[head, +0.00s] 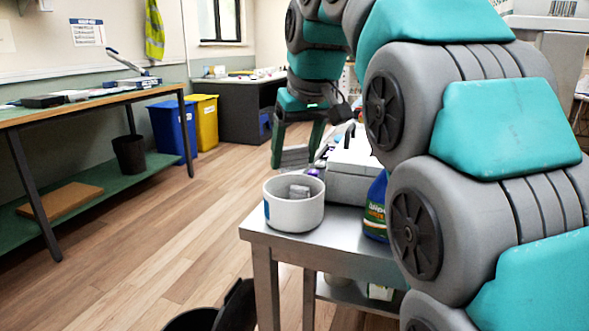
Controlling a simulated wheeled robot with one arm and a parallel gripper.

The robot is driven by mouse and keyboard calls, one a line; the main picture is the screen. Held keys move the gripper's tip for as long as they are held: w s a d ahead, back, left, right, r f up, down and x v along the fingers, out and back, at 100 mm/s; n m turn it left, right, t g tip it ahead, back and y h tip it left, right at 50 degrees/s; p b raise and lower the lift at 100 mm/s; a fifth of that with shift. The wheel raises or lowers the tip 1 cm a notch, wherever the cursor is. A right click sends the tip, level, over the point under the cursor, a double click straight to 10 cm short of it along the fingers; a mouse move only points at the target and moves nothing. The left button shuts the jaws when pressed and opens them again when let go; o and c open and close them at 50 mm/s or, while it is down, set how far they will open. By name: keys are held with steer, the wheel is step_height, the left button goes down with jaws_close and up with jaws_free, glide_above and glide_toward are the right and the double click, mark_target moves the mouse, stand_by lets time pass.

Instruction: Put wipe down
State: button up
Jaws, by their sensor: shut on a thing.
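My gripper (296,153) hangs fingers-down near the middle of the view, above the far left part of the metal table (262,236). Its two green fingers are shut on a small grey piece, which I take to be the wipe (293,158). The wipe is held level between the fingertips, behind and above a white round tub (294,214). It appears clear of the tub. Another small grey piece (299,192) lies inside the tub. The far finger's tip is partly hidden by things on the table.
A white box (352,170) and a dark blue spray bottle (376,208) stand right of the tub, close to my arm. A black bin (218,312) is on the floor in front. A long bench (95,100), a blue bin (172,132) and a yellow bin (203,122) stand at left.

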mark_target(296, 167)
steer(key=shift+f, duration=1.75)
steer(key=shift+f+b, duration=0.3)
steer(key=shift+f, duration=0.3)
steer(key=o, duration=1.2)
steer(key=shift+c, duration=0.2)
steer(key=shift+r, duration=0.1)
steer(key=shift+r, duration=0.25)
steer(key=p+v, duration=0.4)
steer(key=v, duration=0.8)
steer(key=shift+r, duration=0.35)
